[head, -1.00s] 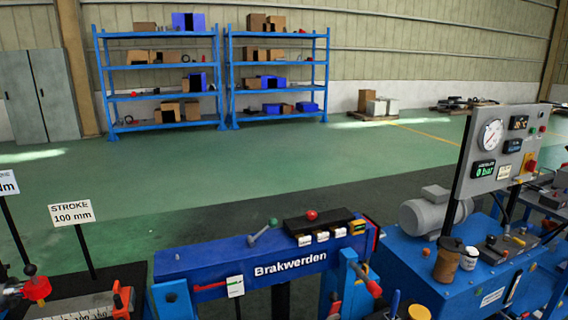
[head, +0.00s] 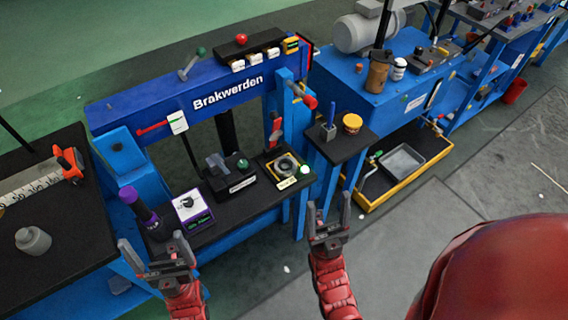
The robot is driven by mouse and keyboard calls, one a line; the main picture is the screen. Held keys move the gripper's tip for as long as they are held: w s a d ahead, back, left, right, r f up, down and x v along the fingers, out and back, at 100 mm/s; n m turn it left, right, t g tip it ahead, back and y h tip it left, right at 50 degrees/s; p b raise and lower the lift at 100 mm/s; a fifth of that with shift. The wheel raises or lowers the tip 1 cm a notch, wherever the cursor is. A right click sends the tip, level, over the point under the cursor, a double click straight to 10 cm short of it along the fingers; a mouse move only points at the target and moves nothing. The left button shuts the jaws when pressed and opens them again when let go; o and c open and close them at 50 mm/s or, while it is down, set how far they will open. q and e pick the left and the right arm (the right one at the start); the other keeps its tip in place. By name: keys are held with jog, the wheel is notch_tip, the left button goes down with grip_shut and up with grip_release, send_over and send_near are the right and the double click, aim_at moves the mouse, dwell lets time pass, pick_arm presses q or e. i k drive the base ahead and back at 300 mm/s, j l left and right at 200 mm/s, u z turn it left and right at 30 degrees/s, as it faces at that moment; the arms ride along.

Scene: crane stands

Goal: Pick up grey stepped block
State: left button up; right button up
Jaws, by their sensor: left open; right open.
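A grey stepped block (head: 33,240), rounded with a narrower top, stands on the black left bench (head: 75,215) at the left of the head view. My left gripper (head: 152,240) is open and empty, to the right of the block and in front of the blue press bench. My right gripper (head: 329,206) is open and empty, further right, in front of the gap beside the small side shelf. Neither gripper touches the block.
The blue Brakwerden frame (head: 180,98) rises behind a black shelf (head: 225,208) holding a purple-topped bottle (head: 140,208), a scale (head: 193,210) and a dial device (head: 282,167). A yellow-edged tray (head: 405,165) sits right.

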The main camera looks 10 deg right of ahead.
aim_at(31, 240)
jog(key=u, duration=1.5)
